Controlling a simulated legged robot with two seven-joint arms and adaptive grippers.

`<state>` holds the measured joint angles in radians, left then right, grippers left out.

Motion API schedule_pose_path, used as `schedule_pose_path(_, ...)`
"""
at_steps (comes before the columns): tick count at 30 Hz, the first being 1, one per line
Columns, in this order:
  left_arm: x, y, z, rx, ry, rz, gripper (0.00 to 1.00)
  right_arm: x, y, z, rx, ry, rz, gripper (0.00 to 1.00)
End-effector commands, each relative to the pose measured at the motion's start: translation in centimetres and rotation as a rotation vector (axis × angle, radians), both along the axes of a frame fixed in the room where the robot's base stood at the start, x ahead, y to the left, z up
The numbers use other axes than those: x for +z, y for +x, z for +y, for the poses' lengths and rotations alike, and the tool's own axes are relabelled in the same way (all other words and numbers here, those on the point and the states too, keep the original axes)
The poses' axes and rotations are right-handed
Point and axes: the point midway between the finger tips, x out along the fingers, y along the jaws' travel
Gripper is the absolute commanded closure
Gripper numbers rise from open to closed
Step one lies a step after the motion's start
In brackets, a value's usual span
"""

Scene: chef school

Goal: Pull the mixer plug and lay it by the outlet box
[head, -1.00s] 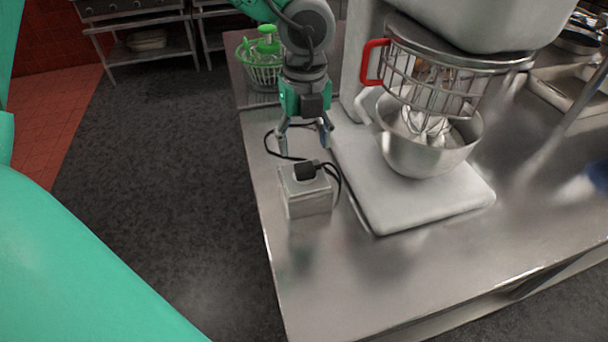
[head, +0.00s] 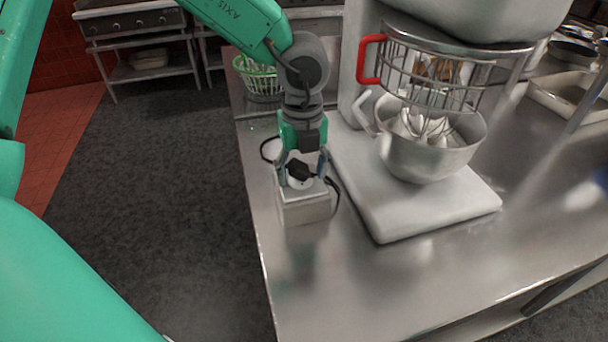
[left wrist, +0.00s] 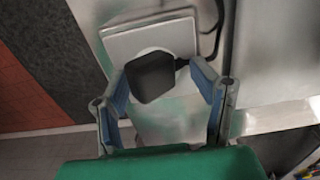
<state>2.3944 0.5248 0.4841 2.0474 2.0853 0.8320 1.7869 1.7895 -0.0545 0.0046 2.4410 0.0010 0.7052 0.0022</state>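The black mixer plug (head: 299,173) sits on the top face of the light grey outlet box (head: 305,210), near the counter's left edge. A black cord runs from the plug and curves around the box. My left gripper (head: 302,176) points down over the box, with one finger on each side of the plug. In the left wrist view the plug (left wrist: 151,77) lies between the open fingertips (left wrist: 157,76) in front of the box's pale round socket. The left fingertip is close to the plug; a gap shows on the right, by the cord. My right gripper is out of view.
The large mixer with its steel bowl (head: 425,160) and white base (head: 400,205) stands close to the right of the box. A green basket (head: 258,80) is behind the arm. The counter (head: 350,290) in front is clear.

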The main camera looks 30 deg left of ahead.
Motion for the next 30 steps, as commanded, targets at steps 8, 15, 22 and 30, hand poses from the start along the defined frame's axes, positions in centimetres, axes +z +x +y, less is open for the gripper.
schedule_pose_path(8, -0.06, -0.34, 0.19, 0.0, -0.001, 0.005, 0.45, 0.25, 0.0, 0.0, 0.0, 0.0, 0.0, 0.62)
schedule_pose_path(15, -0.1, -0.62, 0.48, 0.001, 0.0, 0.006, 0.45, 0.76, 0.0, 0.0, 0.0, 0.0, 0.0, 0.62)
schedule_pose_path(22, -0.21, -0.63, 0.51, 0.002, 0.0, 0.006, 0.45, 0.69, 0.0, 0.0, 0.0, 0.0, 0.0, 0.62)
schedule_pose_path(30, -0.24, -0.65, 0.52, 0.001, 0.001, 0.007, 0.45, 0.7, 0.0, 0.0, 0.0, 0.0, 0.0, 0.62)
